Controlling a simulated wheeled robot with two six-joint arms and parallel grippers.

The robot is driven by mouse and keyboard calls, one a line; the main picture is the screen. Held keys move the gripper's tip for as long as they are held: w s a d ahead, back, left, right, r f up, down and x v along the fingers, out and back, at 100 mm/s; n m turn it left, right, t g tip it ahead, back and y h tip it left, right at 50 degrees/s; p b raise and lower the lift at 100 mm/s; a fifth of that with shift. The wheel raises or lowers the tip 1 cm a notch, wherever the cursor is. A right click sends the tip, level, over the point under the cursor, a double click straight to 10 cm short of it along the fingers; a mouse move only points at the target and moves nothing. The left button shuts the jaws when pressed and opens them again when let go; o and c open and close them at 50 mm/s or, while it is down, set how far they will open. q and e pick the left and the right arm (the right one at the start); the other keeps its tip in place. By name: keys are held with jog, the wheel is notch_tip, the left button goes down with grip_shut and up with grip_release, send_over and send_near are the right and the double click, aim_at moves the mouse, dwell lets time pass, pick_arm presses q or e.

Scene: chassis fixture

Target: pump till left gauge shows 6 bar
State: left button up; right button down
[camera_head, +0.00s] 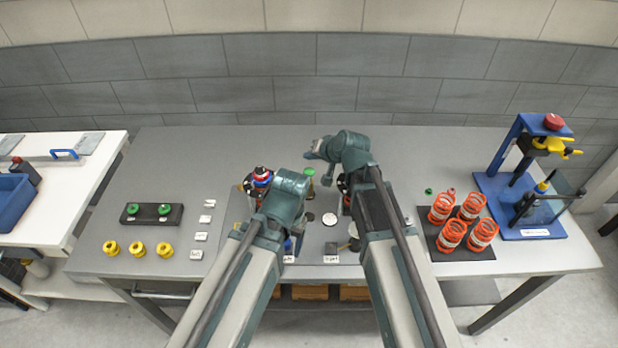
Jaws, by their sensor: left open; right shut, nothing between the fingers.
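A fixture plate (236,212) lies mid-table, largely hidden by my two arms. A round white dial (329,219), seemingly a gauge, shows between the arms; its reading is too small to make out. A red, white and blue topped part (262,174) stands left of my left wrist. A slim green-topped part (310,173) stands behind, between the wrists. I cannot tell which part is the pump. My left gripper (297,226) is low over the plate, open, mostly hidden by its wrist. My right gripper (314,152) is higher, at the back, shut and empty.
At left, a black block holds green knobs (164,209), near yellow spools (137,248) and white labelled tiles (196,254). The table's back left is clear.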

aim_at(308, 171)
pick_arm(q)
jog(key=shift+f+b, duration=1.1)
jog(key=shift+f, duration=0.55)
pick_arm(e)
jog(key=shift+f, duration=1.6)
pick_arm(q)
jog(key=shift+f+b, duration=0.4)
pick_arm(e)
jog(key=shift+f, duration=0.4)
pick_arm(q)
jog(key=shift+f+b, duration=1.25)
pick_arm(e)
jog(key=shift+f, duration=1.3)
pick_arm(q)
jog(key=shift+r, duration=0.15)
pick_arm(e)
jog(key=shift+r, duration=0.2)
pick_arm(q)
jog(key=shift+r+p, duration=1.55)
jog(key=shift+p, duration=0.15)
pick_arm(e)
jog(key=shift+r, duration=1.5)
pick_arm(q)
jog(key=shift+r, duration=0.1)
pick_arm(e)
jog(key=shift+r, duration=0.1)
